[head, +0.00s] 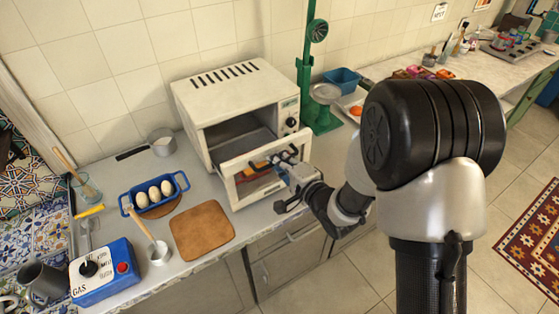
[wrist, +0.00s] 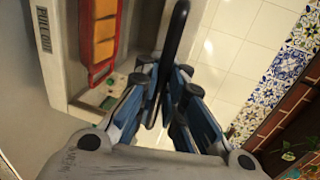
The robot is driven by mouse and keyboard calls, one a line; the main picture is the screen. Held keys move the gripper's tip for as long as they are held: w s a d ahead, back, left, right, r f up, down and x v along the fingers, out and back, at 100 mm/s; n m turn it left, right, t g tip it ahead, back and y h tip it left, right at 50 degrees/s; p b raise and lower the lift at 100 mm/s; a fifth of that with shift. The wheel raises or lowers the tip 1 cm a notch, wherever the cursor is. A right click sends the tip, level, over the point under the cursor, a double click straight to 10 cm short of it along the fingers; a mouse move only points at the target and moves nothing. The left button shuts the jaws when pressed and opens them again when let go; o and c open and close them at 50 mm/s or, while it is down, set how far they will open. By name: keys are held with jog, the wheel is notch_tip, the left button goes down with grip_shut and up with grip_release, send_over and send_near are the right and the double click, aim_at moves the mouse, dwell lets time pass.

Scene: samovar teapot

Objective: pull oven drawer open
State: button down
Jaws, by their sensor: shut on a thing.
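The white oven (head: 235,92) stands on the counter against the tiled wall. Its drawer (head: 228,160) stands out from the body, with a dark opening showing behind its front. A red and orange item shows at the drawer front, and it also shows in the wrist view (wrist: 103,35). My gripper (head: 284,161) is at the upper right part of the drawer front. In the wrist view my gripper (wrist: 165,85) is shut on the black drawer handle (wrist: 177,32), which runs between the blue-sided fingers. My fingers partly hide the handle.
A blue egg tray (head: 141,205), a brown board (head: 202,230) and a blue gas box (head: 104,273) are left of the drawer. A green scale (head: 318,115) stands close to the oven's right side. Open floor lies before the counter.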

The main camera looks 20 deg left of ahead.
jog(key=shift+w+a+r, duration=0.1)
jog(key=shift+w+a, duration=0.05)
jog(key=c, duration=1.7)
grip_release()
jog(key=v, duration=0.7)
jog(key=shift+s+d, duration=0.2)
jog(key=shift+s, duration=0.05)
